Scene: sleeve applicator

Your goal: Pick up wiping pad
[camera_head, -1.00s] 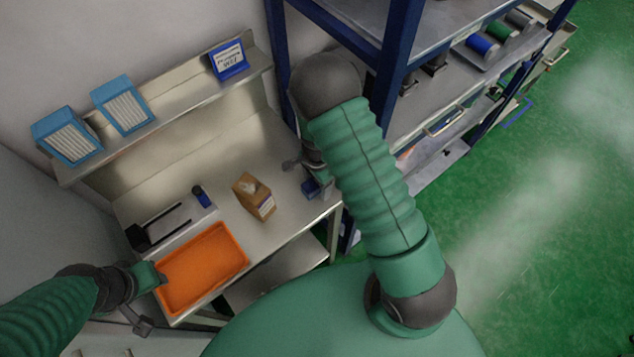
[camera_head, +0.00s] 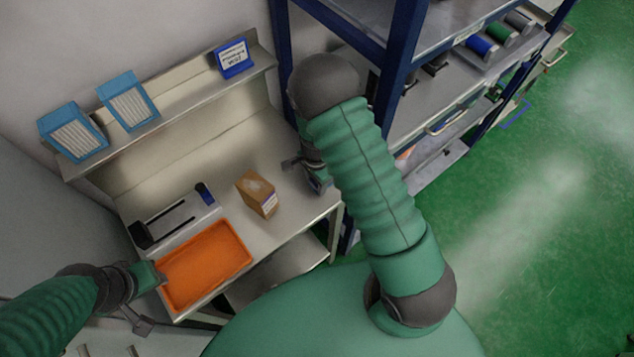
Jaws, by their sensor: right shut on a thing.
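My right gripper (camera_head: 303,165) is partly hidden behind my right arm, above the right end of the steel bench (camera_head: 235,160). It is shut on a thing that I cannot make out. A small dark blue thing (camera_head: 321,183) shows beside its lower edge; I cannot tell whether it is held. I cannot clearly pick out the wiping pad. A brown cardboard box (camera_head: 257,196) stands on the bench, left of the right gripper and apart from it. My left gripper (camera_head: 146,300) is at the lower left, by the near left corner of the orange tray; its jaw state is unclear.
The orange tray (camera_head: 246,262) lies at the bench's front. Behind it are a grey fixture with dark rails (camera_head: 172,222) and a blue-capped item (camera_head: 204,192). Blue boxes (camera_head: 128,101) and a blue sign (camera_head: 235,59) stand on the upper ledge. A blue-framed rack (camera_head: 402,55) rises at right.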

